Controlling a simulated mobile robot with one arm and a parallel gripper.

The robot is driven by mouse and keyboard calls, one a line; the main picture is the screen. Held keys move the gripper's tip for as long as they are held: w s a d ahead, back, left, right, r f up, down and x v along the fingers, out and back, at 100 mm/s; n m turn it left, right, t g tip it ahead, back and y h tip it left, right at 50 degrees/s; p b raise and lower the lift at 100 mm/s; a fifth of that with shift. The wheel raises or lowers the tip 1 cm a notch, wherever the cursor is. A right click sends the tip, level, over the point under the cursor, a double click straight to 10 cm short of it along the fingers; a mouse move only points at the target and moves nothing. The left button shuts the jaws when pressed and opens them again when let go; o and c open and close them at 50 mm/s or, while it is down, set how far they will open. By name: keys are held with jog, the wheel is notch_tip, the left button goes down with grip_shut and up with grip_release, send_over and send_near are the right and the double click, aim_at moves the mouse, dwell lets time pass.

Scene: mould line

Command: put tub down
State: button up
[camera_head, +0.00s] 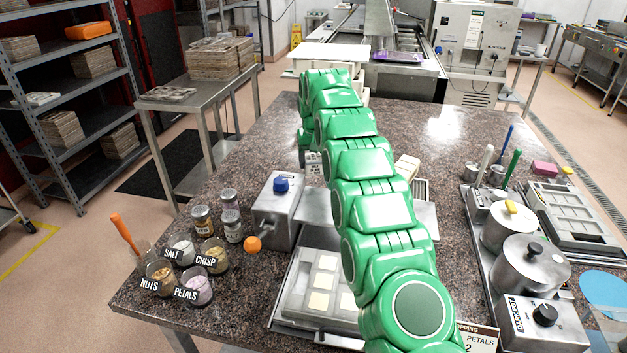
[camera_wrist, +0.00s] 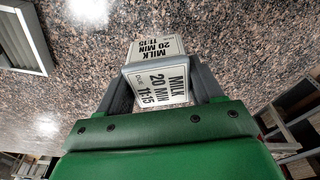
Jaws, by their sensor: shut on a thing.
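The tub (camera_wrist: 160,84) is a small white block-like container with black lettering on two faces, reading "MILK 20 MIN 11:15", in the wrist view. My gripper (camera_wrist: 163,88) is shut on it, one grey finger on each side. Speckled stone counter shows behind the tub; I cannot tell whether the tub touches it.
Spice jars and cups (camera_head: 185,265), a grey box with a blue knob (camera_head: 278,208) and a mould tray (camera_head: 315,285) stand left of the arm. Metal pots (camera_head: 528,262) and a grey tray (camera_head: 575,215) stand right. The counter's far right and left-back parts look clear.

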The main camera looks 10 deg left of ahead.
aim_at(314, 159)
jog(key=shift+f, duration=3.55)
jog(key=shift+f, duration=0.1)
jog(key=o, duration=1.2)
jog(key=r, duration=0.3)
jog(key=s+r, duration=0.1)
jog(key=r, duration=0.7)
jog(key=shift+s+d+r, duration=0.25)
jog(key=shift+d, duration=0.05)
jog(key=shift+s+r, duration=0.1)
jog(key=shift+r, duration=0.2)
jog(key=shift+d, duration=0.1)
